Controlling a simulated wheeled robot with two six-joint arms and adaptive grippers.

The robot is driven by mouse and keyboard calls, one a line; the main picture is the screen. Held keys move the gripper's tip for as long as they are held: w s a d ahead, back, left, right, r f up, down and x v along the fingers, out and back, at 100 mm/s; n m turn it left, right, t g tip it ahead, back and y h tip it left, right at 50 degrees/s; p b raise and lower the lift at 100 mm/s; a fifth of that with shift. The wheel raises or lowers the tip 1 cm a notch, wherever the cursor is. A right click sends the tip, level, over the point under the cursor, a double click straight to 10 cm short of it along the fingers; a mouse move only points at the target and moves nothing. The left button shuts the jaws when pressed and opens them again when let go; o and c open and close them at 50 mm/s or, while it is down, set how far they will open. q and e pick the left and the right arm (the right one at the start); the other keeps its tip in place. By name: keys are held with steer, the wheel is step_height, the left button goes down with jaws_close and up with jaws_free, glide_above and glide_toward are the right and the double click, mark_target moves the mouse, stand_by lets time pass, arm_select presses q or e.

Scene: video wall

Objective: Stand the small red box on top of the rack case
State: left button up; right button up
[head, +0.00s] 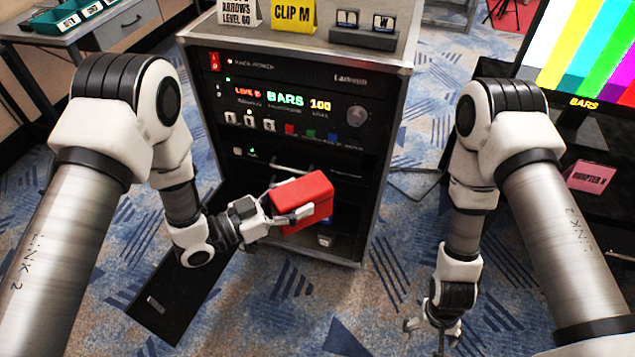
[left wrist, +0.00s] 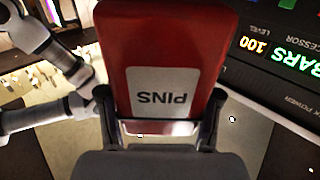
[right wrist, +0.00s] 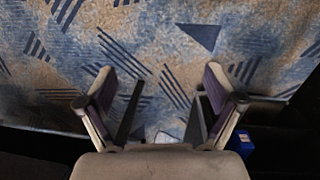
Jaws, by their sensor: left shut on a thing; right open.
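The small red box (head: 303,200) is held by my left gripper (head: 283,204) in front of the lower part of the rack case. In the left wrist view the red box (left wrist: 165,45) shows a white label reading PINS, with a finger of my left gripper (left wrist: 160,120) on each side. The rack case (head: 385,130) stands upright with a lit front panel; its flat top (head: 300,35) carries cards and a small stand. My right gripper (head: 433,325) hangs low over the carpet, empty; in the right wrist view its fingers (right wrist: 160,110) are spread apart.
On the case top stand a white card (head: 240,10), a yellow CLIP M card (head: 293,14) and a dark stand (head: 363,36) at the right. A colour-bar screen (head: 590,50) stands at the right. A blue object (right wrist: 242,142) lies near my right gripper.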

mark_target(304, 203)
arm_select(q)
steer(key=shift+w, duration=0.1)
arm_select(e)
steer(key=w+a+r+m+g+y, duration=0.2)
steer(key=w+a+r+m+y, duration=0.15)
steer(key=w+a, duration=0.4)
steer(key=w+a+r+m+g+y, duration=0.1)
steer(key=w+a+r+m+y, duration=0.3)
steer(key=w, duration=0.6)
steer(key=w+a+r+m+g+y, duration=0.1)
steer(key=w+a+r+y, duration=0.1)
steer(key=w+a+r, duration=0.45)
steer(key=w+a+r+m+g+y, duration=0.1)
steer(key=w+a+r+y, duration=0.15)
steer(key=r, duration=0.65)
steer(key=shift+n, duration=0.25)
steer(key=x, duration=0.7)
steer(key=shift+a+r, duration=0.2)
steer(key=shift+r, duration=0.1)
steer(key=shift+o, duration=0.4)
